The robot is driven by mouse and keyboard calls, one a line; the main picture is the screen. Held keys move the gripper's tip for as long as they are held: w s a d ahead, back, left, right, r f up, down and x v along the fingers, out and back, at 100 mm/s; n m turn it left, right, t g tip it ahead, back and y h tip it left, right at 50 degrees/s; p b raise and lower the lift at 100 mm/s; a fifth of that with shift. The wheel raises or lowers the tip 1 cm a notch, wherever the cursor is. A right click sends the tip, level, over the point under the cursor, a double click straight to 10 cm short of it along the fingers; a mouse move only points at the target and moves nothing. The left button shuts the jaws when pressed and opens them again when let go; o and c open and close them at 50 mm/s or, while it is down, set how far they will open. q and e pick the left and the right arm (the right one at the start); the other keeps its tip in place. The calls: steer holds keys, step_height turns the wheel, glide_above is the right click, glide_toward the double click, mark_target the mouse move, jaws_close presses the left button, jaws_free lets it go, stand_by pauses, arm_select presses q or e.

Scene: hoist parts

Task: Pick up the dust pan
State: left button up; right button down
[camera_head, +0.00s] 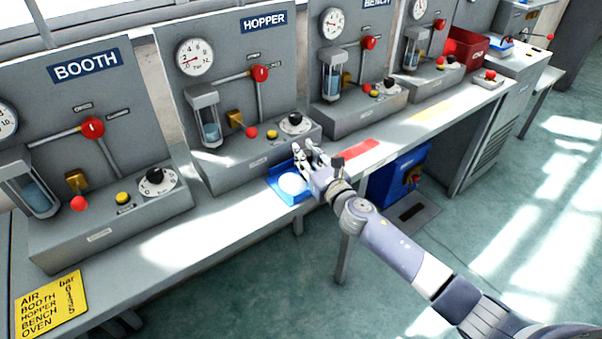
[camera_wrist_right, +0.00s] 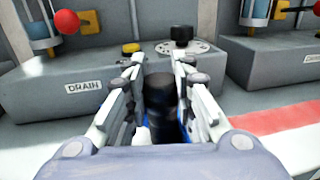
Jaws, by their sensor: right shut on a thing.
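The blue dust pan (camera_head: 283,188) is at the front edge of the grey bench, below the HOPPER panel, with a pale round patch inside it. My right gripper (camera_head: 310,160) is over its right side in the head view. In the right wrist view, my right gripper's fingers (camera_wrist_right: 160,90) are closed around a dark upright handle (camera_wrist_right: 160,92), with a little blue showing below it. The fingers hide part of the pan, and I cannot tell whether it touches the bench. My left gripper is not in view.
Control boxes with knobs and gauges line the back of the bench (camera_head: 215,222). A red strip (camera_head: 358,149) lies right of the pan. A blue box (camera_head: 400,175) is under the bench. A yellow sign (camera_head: 50,305) lies at the left.

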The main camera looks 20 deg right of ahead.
stand_by(0.3)
steer(key=shift+r, duration=0.6)
step_height(320, 180, up, 2)
steer(key=shift+r+p, duration=0.15)
steer(key=shift+p, duration=0.55)
steer(key=s+a, duration=0.3)
steer(key=s, duration=0.4)
steer(key=s+a+r, duration=0.1)
steer(key=s+a, duration=0.1)
steer(key=s, duration=0.6)
steer(key=shift+a+r, duration=0.3)
steer(key=shift+a, duration=0.1)
